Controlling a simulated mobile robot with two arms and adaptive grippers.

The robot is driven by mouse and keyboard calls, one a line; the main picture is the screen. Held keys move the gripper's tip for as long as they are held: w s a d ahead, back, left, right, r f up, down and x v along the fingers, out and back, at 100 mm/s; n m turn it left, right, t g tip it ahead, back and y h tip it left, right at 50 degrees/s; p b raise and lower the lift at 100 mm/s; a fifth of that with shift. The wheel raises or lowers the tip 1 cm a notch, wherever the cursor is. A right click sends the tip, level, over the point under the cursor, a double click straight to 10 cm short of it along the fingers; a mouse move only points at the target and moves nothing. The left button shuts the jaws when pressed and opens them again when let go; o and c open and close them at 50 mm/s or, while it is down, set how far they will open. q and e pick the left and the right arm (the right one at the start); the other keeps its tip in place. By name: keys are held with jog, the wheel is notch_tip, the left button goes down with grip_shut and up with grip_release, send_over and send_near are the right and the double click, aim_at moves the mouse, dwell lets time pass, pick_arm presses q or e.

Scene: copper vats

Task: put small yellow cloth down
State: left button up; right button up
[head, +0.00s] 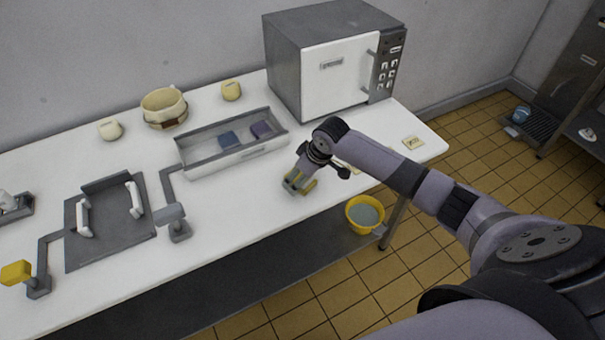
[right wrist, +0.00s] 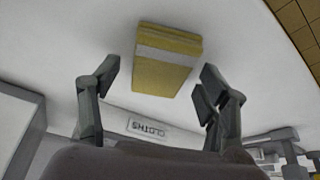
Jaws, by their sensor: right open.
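The small yellow cloth (right wrist: 167,62), a folded block with a pale band across it, lies on the white counter (head: 235,205) in the right wrist view. My right gripper (head: 298,184) is low over the counter's front part in the head view. Its fingers are spread wide on either side of the cloth's near end, with gaps showing between fingers and cloth. In the head view only a bit of yellow shows by the fingertips. My left gripper is not in view.
A grey tray (head: 185,167) holding blue and purple cloths stands behind the gripper, with a microwave (head: 336,75) at the back right. A yellow bucket (head: 365,214) is below the front edge. A CLOTHS label (right wrist: 136,129) shows in the right wrist view.

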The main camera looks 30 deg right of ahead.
jog(key=v, duration=1.2)
jog(key=shift+r+b, duration=0.2)
jog(key=shift+b, duration=0.1)
